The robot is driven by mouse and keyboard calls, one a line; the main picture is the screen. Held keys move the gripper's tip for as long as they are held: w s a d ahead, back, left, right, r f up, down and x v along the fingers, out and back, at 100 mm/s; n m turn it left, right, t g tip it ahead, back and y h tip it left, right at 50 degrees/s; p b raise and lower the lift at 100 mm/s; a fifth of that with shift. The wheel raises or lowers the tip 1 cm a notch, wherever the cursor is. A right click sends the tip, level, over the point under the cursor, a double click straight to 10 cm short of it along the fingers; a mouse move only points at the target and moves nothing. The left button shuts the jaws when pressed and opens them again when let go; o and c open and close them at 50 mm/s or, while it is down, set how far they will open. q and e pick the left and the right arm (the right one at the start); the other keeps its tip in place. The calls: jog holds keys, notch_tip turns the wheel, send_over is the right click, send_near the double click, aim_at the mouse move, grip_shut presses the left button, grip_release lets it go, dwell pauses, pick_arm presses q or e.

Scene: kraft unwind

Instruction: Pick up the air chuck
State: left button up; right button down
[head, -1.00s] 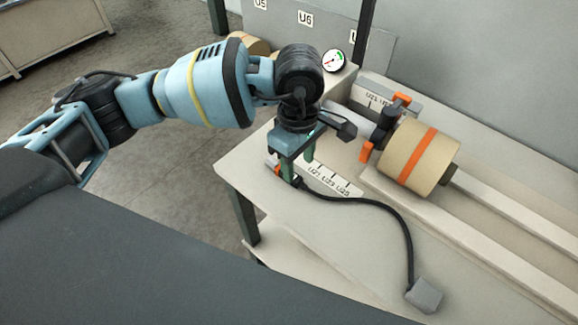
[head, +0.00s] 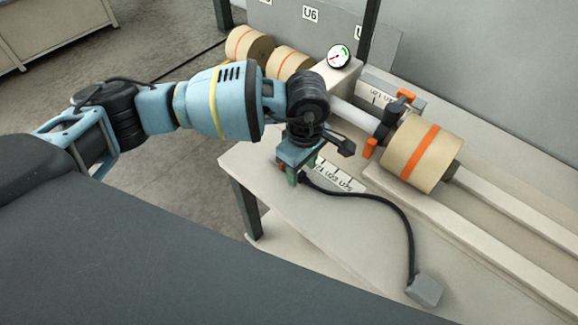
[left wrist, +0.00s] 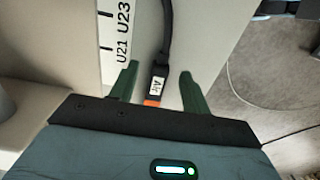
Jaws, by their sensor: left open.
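The air chuck (left wrist: 157,85) shows in the left wrist view as a dark piece with a white "Air" label and an orange band, on the end of a black hose. My left gripper (left wrist: 159,86) is open, with one green finger on each side of the chuck and visible gaps between. In the head view my left gripper (head: 293,178) points down at the left part of the bench, and the chuck is mostly hidden there. The hose (head: 385,202) curves from under the gripper to a grey block (head: 425,291). My right gripper is not in view.
A marked scale strip (head: 340,181) lies beside the gripper on the bench (head: 325,222). A kraft roll with an orange band (head: 421,153) sits on a shaft to the right. A pressure gauge (head: 339,56) and two more rolls (head: 249,44) stand behind the arm.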

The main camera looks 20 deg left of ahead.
pick_arm(q)
jog(key=shift+f, duration=0.8)
jog(key=shift+c, duration=0.2)
grip_shut()
jog(key=shift+r, duration=0.1)
jog(key=shift+r, duration=0.5)
jog(key=shift+s+d+r, duration=0.15)
jog(key=shift+s+r, duration=0.1)
jog(key=shift+r, duration=0.35)
jog(key=shift+s+d+r, duration=0.1)
jog(key=shift+s+r, duration=0.1)
jog(key=shift+r, duration=0.4)
jog(key=s+d+r+b, duration=0.1)
jog(key=s+d, duration=0.6)
jog(key=s, duration=0.6)
jog(key=shift+d+r, duration=0.2)
jog(key=shift+d, duration=0.05)
